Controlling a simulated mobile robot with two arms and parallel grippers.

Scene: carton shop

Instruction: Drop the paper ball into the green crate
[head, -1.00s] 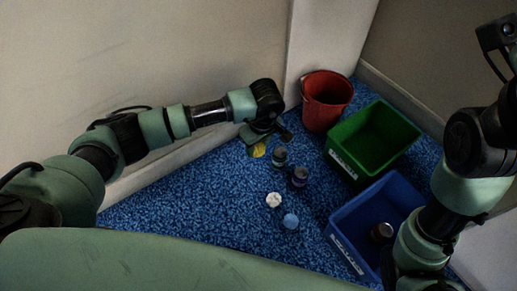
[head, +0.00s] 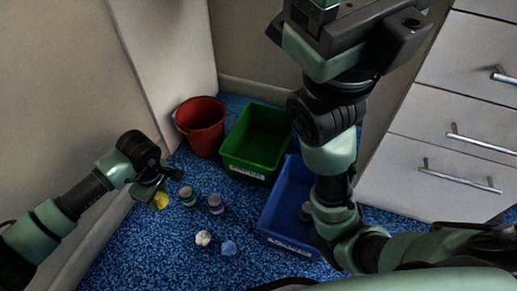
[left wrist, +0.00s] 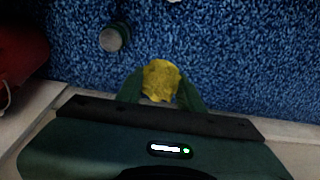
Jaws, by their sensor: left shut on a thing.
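A crumpled yellow paper ball (head: 161,201) is between the fingers of my left gripper (head: 157,195), low over the blue floor near the wall. In the left wrist view the yellow ball (left wrist: 160,80) sits between the two green fingers, which are shut on it. The green crate (head: 256,141) stands on the floor to the right of this gripper, beyond the bottles; its visible inside looks empty. My right gripper (head: 350,35) is raised close to the camera at the top; its fingertips do not show clearly.
A red bucket (head: 203,127) stands left of the green crate. A blue crate (head: 283,200) is partly hidden by my right arm. Two bottles (head: 188,196) (head: 216,204), a white crumpled ball (head: 203,238) and a blue one (head: 228,248) lie between. Drawers (head: 450,130) stand at right.

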